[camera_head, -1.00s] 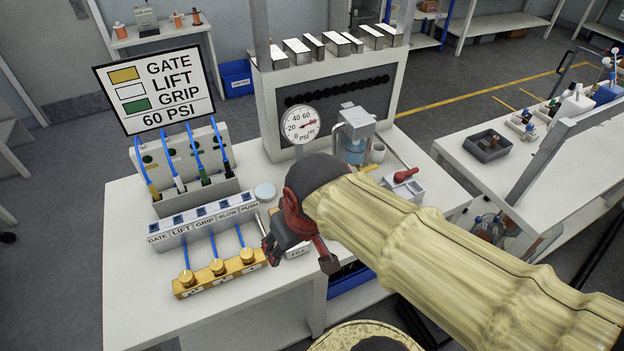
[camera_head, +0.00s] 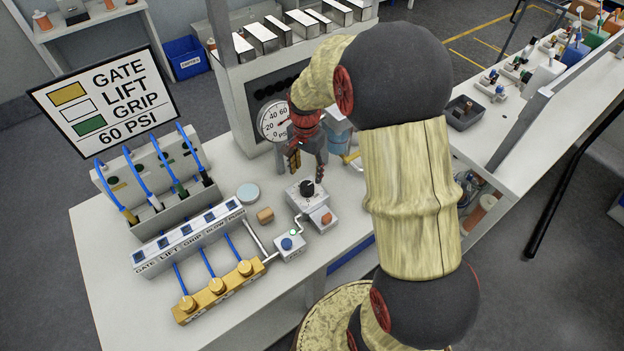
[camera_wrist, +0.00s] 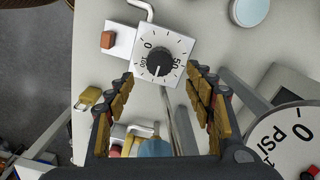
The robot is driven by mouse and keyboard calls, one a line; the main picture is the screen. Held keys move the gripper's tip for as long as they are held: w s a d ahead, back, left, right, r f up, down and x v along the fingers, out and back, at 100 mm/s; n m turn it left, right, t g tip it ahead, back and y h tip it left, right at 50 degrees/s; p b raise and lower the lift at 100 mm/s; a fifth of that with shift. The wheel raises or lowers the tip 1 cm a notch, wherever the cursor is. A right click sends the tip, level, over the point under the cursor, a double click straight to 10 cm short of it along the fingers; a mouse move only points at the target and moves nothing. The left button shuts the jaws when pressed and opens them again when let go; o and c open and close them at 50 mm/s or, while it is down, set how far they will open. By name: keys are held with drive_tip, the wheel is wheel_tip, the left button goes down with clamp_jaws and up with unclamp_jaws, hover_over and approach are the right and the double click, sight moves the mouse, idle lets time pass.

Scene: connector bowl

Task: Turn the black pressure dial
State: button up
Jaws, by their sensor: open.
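The black pressure dial (camera_head: 307,188) sits on a small white box (camera_head: 295,199) on the table. In the wrist view the dial (camera_wrist: 160,63) shows a round knob with a white pointer line and a scale marked 0, 50 and 100. My gripper (camera_head: 306,172) points down just above and behind the dial. In the wrist view its two fingers (camera_wrist: 160,88) are spread wide on either side below the dial, with nothing between them. No contact with the dial shows.
A pressure gauge (camera_head: 274,121) stands behind my gripper. A blue button box (camera_head: 289,245) and an orange button (camera_head: 326,218) lie close in front. A valve row (camera_head: 215,287) and a labelled block (camera_head: 190,236) are at left, with a 60 PSI sign (camera_head: 100,105) behind.

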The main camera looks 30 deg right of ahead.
sight(307, 186)
drive_tip(key=shift+f+m, duration=0.15)
drive_tip(key=shift+m, duration=0.35)
drive_tip(key=shift+f, duration=0.35)
wheel_tip(307, 186, down, 7)
drive_tip(key=shift+r+b, duration=0.1)
drive_tip(key=shift+b, duration=0.4)
drive_tip(key=shift+c, duration=0.4)
drive_tip(key=c, duration=1.1)
